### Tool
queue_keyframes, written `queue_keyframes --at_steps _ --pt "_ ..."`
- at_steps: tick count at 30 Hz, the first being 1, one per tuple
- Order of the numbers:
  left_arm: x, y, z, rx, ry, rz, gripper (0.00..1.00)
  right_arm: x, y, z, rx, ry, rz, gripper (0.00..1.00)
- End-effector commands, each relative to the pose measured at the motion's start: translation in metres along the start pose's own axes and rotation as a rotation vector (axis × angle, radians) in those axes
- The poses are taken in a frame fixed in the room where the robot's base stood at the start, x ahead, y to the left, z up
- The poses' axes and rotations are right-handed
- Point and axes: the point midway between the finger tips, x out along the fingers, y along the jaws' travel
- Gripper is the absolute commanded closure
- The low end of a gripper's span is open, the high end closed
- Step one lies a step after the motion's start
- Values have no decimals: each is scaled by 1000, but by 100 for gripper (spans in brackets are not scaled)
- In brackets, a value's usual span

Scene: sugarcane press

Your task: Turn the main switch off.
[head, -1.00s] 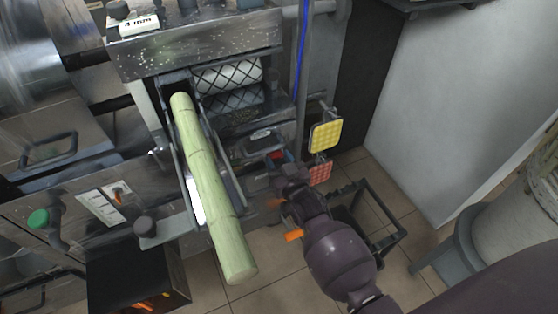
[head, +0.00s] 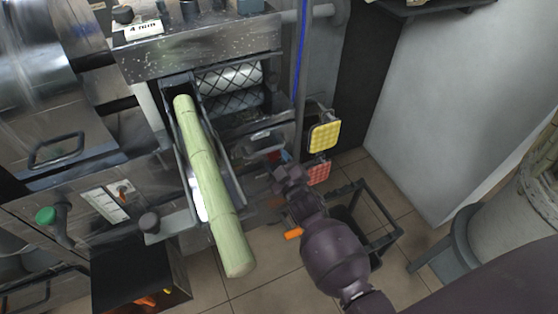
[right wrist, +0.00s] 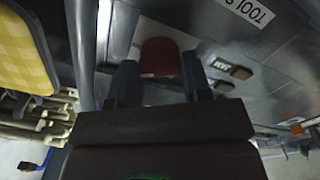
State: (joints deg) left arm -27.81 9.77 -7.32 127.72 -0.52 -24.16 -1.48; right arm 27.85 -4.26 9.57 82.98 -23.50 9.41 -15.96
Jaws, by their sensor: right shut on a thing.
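A dark red, rounded knob (right wrist: 160,55), which I take to be the main switch, shows in the right wrist view on the grey metal machine front. My right gripper (right wrist: 160,78) has its two dark fingers on either side of the knob and is shut on it. In the head view my right gripper (head: 283,168) is at the machine's front, right of the cane, and covers most of the knob. The knob's setting cannot be read. My left gripper is not in view.
A green cane stalk (head: 215,190) lies in the feed chute, left of my right gripper. A yellow pad (head: 325,136) and a red pad (head: 319,172) stand close on its right. A black frame (head: 385,235) stands on the tiled floor (head: 275,285).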

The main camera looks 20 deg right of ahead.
Motion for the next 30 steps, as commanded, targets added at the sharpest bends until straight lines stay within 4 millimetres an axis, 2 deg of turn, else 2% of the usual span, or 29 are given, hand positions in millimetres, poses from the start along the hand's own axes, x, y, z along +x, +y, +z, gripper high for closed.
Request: queue_keyframes --at_steps 18,30 --pt "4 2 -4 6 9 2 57 -1 -1 2 -584 -2 -2 79" --pt "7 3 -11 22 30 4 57 -1 -1 2 -882 -3 -3 79"
